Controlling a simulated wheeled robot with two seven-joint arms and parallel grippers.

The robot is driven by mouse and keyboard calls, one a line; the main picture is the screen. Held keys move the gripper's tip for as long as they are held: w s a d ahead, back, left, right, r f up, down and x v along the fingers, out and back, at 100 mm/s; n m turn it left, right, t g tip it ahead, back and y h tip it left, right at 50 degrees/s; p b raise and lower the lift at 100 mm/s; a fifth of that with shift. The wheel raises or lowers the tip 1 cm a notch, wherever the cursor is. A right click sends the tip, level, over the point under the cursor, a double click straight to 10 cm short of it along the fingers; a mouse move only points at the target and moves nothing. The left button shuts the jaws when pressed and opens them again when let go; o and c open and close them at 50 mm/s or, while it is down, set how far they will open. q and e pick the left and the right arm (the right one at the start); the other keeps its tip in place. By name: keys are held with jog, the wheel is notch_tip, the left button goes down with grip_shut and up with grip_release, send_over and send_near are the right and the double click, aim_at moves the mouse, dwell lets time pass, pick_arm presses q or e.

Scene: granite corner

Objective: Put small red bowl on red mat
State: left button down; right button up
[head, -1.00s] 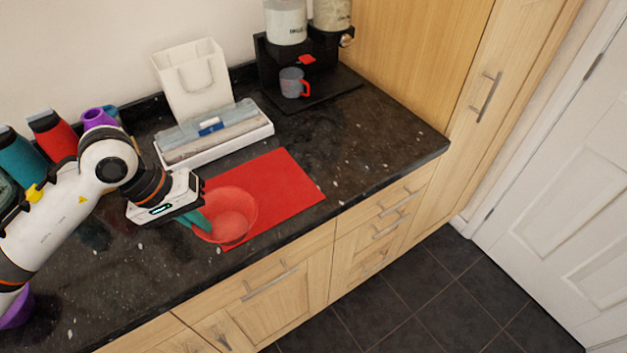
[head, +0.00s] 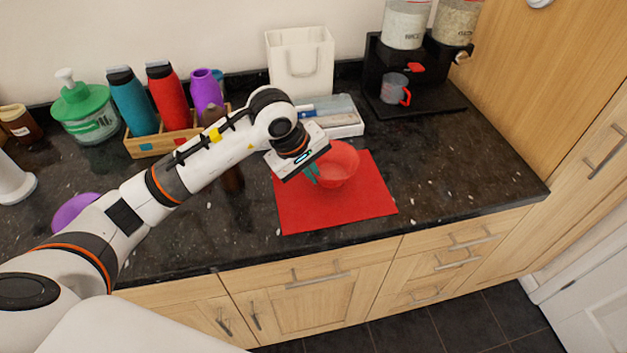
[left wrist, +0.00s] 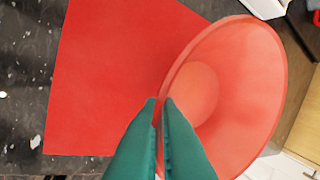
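The small red bowl (head: 337,165) is over the far part of the red mat (head: 335,211), and its outline reaches past the mat's far edge. My left gripper (head: 311,174) is at the bowl's left side. In the left wrist view, the green fingers (left wrist: 162,102) are closed together on the rim of the bowl (left wrist: 235,85). The bowl looks tilted and close to the camera, with the mat (left wrist: 105,75) behind it. I cannot tell whether the bowl touches the mat. My right gripper is not in view.
A white paper bag (head: 301,65) and a white tray (head: 345,128) stand behind the mat. A wooden crate (head: 150,144) with bottles is at the left, a purple bowl (head: 74,212) nearer. A black dispenser stand (head: 420,104) is at the back right. The counter right of the mat is clear.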

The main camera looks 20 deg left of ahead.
pick_arm(q)
notch_tip(320, 180, down, 4)
jog(key=shift+r+p, duration=0.25)
jog(key=shift+p, duration=0.05)
jog(key=shift+f, duration=0.1)
jog(key=c, duration=2)
grip_release()
jog(key=shift+c, duration=0.2)
jog(key=o, duration=0.4)
